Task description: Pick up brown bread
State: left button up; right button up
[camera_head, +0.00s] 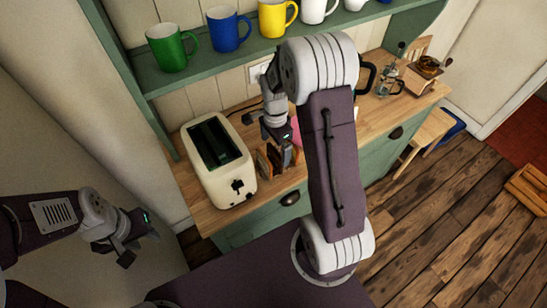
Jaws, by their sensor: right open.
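Brown bread slices (264,166) stand upright on the wooden counter, just right of the cream toaster; they look as if they are in a small rack, partly hidden by my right gripper. My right gripper (281,148) points down at the bread, its fingers open and over or around it. I cannot tell whether it touches a slice. My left gripper (125,252) hangs at the lower left, away from the counter, and looks empty. Its finger gap is too small to judge.
The cream toaster (216,160) stands close left of the bread. Green, blue, yellow and white mugs (228,30) stand on the green shelf (150,73) above. A coffee grinder (424,72) stands at the counter's right end. Part of the counter is hidden behind my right arm.

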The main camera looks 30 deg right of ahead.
aim_at(275, 159)
jog(key=shift+f, duration=1.2)
jog(key=shift+s+f, duration=0.25)
jog(key=f, duration=0.1)
jog(key=f+p, duration=0.1)
jog(key=f, duration=0.2)
jog(key=shift+w+f+p, duration=0.15)
jog(key=shift+w+p, duration=0.15)
jog(key=shift+w+f, duration=0.15)
jog(key=shift+f, duration=0.2)
jog(key=shift+s+r, duration=0.1)
jog(key=shift+s, duration=0.1)
jog(key=c, duration=0.7)
